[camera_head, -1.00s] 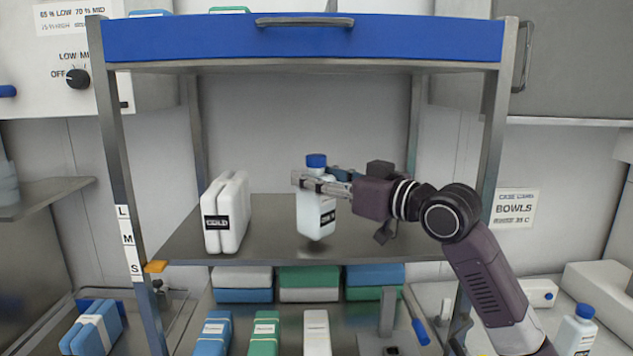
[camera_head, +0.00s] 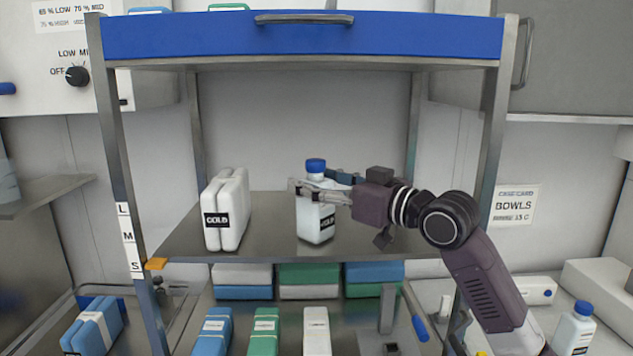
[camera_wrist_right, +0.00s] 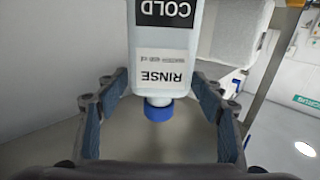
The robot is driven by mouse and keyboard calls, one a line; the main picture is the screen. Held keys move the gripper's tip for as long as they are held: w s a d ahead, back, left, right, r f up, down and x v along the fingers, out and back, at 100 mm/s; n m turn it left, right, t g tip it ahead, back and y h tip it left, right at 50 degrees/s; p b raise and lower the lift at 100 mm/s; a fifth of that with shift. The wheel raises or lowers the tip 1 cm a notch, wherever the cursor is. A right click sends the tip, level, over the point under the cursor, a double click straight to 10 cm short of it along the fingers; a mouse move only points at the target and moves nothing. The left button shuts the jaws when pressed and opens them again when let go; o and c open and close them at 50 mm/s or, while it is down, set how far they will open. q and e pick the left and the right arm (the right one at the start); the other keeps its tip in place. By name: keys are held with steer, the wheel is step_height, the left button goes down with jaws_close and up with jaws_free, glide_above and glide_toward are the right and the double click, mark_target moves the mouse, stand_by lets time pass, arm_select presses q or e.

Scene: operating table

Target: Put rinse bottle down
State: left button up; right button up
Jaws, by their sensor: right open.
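The rinse bottle (camera_head: 316,218), white with a blue cap and a dark label, stands upright on the middle shelf (camera_head: 270,235). My right gripper (camera_head: 318,190) is open, with its fingers around the upper part of the bottle near the neck. In the right wrist view the bottle (camera_wrist_right: 160,75) shows its "RINSE" and "COLD" labels, and the open right gripper (camera_wrist_right: 158,110) has a finger on each side, with gaps visible near the cap. My left gripper is not in view.
White packs (camera_head: 227,210) labelled "COLD" stand left of the bottle on the shelf. A blue-fronted top shelf (camera_head: 400,38) is overhead, with metal posts at both sides. Another blue-capped bottle (camera_head: 573,330) stands at lower right. Coloured packs lie below.

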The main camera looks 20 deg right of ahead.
steer(key=b+v, duration=0.4)
steer(key=v, duration=0.8)
steer(key=shift+r, duration=0.2)
